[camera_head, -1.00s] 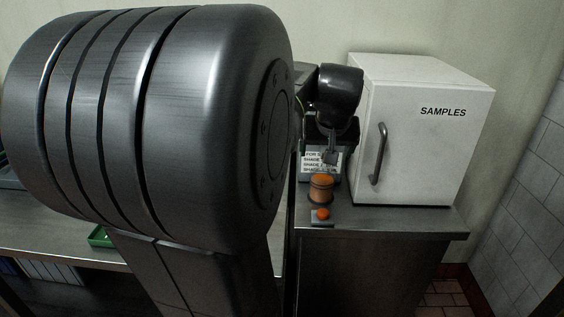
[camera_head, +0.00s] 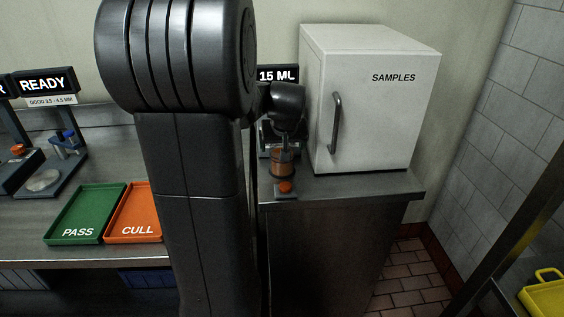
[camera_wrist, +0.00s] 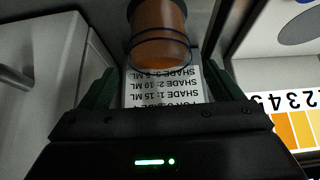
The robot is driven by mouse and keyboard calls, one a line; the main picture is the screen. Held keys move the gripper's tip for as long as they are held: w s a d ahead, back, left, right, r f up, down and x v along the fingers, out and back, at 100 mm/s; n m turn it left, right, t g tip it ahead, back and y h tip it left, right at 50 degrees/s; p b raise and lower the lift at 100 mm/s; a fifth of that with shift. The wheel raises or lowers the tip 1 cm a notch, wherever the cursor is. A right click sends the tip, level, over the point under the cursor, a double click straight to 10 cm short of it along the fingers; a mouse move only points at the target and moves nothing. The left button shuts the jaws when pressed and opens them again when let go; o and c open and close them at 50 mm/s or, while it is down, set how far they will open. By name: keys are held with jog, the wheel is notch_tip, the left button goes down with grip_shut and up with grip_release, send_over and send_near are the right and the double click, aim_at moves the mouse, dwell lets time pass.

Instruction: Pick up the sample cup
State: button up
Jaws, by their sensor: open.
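The sample cup (camera_head: 283,168) is a small amber-brown cup standing on the steel counter in front of the white cabinet. In the wrist view the cup (camera_wrist: 158,38) appears clear with brown contents and a dark band. My gripper (camera_head: 285,148) is pointing down at the cup's top in the head view, partly hiding it. In the wrist view my gripper (camera_wrist: 160,80) has its two dark green fingers apart, with the cup lined up between them and just past the tips. I cannot tell whether a finger touches it.
A white SAMPLES cabinet (camera_head: 368,105) stands close on the right. An orange button (camera_head: 285,187) sits in front of the cup. A 15 ML display (camera_head: 278,74) is behind. Green PASS (camera_head: 84,212) and orange CULL (camera_head: 134,212) trays lie left. A shade label (camera_wrist: 165,85) shows in the wrist view.

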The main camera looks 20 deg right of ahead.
jog(key=shift+w+f, duration=0.2)
jog(key=shift+f, duration=0.15)
jog(key=c, duration=1.5)
jog(key=shift+r, duration=0.1)
jog(key=shift+c, duration=0.2)
jog(key=shift+r, duration=0.1)
